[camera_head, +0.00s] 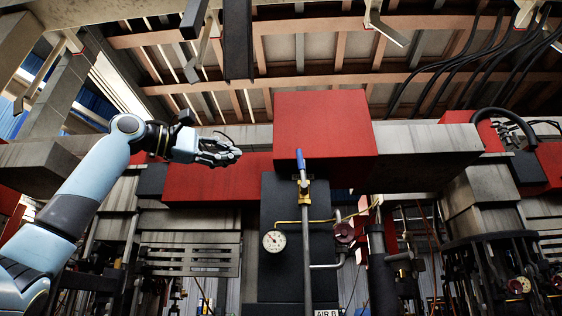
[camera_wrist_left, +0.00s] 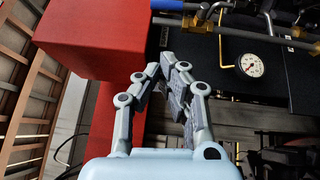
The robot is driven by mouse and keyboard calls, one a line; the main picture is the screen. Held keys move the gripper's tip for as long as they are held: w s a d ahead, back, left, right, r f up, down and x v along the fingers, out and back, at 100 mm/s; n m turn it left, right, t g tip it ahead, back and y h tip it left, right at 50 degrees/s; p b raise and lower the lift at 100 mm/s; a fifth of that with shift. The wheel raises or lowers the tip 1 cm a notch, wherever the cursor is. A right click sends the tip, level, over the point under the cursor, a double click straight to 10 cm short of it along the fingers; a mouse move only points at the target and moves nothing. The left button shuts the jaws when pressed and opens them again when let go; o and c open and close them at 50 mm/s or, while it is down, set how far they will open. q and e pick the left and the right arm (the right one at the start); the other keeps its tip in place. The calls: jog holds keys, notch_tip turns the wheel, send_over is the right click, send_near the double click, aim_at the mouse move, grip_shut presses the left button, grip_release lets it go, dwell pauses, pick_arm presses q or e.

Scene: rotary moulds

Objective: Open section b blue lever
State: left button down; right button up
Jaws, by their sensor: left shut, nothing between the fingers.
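The blue lever (camera_head: 300,160) stands upright above a brass valve (camera_head: 304,188) on a vertical pipe, in front of a dark panel marked AIR B. In the left wrist view the blue lever (camera_wrist_left: 167,5) shows at the top edge, partly cut off. My left gripper (camera_head: 238,155) is left of the lever, apart from it, in front of the red beam. In the left wrist view my left gripper (camera_wrist_left: 165,75) has its fingers close together with nothing between them. My right gripper is not in view.
A round pressure gauge (camera_head: 274,241) sits left of the pipe, and shows in the left wrist view (camera_wrist_left: 251,65). A large red block (camera_head: 322,125) is behind and above the lever. A red valve wheel (camera_head: 345,233) is right of the pipe.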

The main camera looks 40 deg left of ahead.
aim_at(301, 167)
pick_arm(q)
jog(key=p+x, duration=0.2)
jog(key=x, duration=0.2)
jog(key=p+x, duration=0.2)
jog(key=x, duration=0.2)
jog(key=p+x, duration=0.3)
jog(key=x, duration=0.1)
jog(key=shift+d, duration=0.4)
jog(key=shift+w+d+r, duration=0.1)
jog(key=shift+d, duration=0.55)
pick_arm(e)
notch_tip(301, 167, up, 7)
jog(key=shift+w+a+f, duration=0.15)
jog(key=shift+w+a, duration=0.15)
pick_arm(q)
jog(key=shift+a, duration=0.1)
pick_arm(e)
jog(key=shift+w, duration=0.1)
